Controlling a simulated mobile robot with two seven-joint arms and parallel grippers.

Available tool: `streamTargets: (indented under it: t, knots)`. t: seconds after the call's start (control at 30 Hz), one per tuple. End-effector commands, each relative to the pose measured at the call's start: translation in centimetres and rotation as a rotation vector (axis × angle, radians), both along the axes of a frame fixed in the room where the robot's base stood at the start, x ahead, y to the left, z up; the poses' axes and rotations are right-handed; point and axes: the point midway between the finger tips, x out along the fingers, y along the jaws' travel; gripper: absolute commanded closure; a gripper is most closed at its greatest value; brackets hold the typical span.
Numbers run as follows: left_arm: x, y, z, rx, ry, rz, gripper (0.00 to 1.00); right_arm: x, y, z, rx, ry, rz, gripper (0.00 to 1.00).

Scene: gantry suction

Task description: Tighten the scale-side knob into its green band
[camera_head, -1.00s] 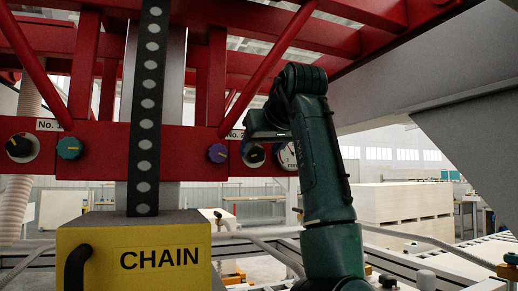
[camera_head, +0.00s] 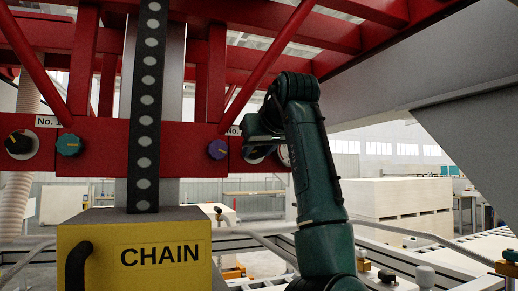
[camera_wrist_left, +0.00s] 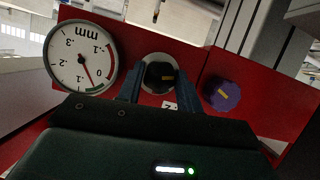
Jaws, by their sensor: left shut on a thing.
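The scale is a round white dial gauge (camera_wrist_left: 82,57) marked "mm", upside down in the left wrist view, with a green band and a red band on its rim. Its red needle points down, with its tip close to the green band; I cannot tell if it is inside. Beside it is a black knob (camera_wrist_left: 160,77) with a yellow mark, in a pale round plate on the red beam. My left gripper (camera_wrist_left: 157,88) has its two blue fingers around this knob, shut on it. In the head view my gripper (camera_head: 258,140) hides most of the knob and gauge. My right gripper is not in view.
A purple knob (camera_head: 218,149) sits on the red beam (camera_head: 105,150) beside my gripper. A teal knob (camera_head: 68,145) and another black knob (camera_head: 20,144) are at the left. A yellow CHAIN box (camera_head: 135,250) and dark perforated strip (camera_head: 146,100) stand in front.

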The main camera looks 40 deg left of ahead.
Motion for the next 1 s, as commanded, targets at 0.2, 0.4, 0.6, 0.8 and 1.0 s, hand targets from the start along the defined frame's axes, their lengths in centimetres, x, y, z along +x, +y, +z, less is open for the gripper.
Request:
streamTargets:
  t: [0.2, 0.4, 0.6, 0.8, 1.0]
  knots:
    - [0.00, -0.03, 0.02, 0.001, 0.003, 0.000, 0.87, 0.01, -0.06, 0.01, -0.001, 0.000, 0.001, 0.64]
    - [0.02, 0.00, 0.02, 0.024, 0.047, 0.001, 0.87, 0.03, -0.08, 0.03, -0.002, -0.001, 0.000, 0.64]
    - [0.08, -0.02, 0.01, 0.080, 0.154, 0.002, 0.87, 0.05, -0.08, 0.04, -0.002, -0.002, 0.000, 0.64]
    - [0.15, -0.07, 0.01, 0.146, 0.282, 0.001, 0.87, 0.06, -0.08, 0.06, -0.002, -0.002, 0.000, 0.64]
    - [0.20, -0.13, 0.03, 0.204, 0.392, 0.001, 0.87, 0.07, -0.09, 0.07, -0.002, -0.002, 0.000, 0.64]
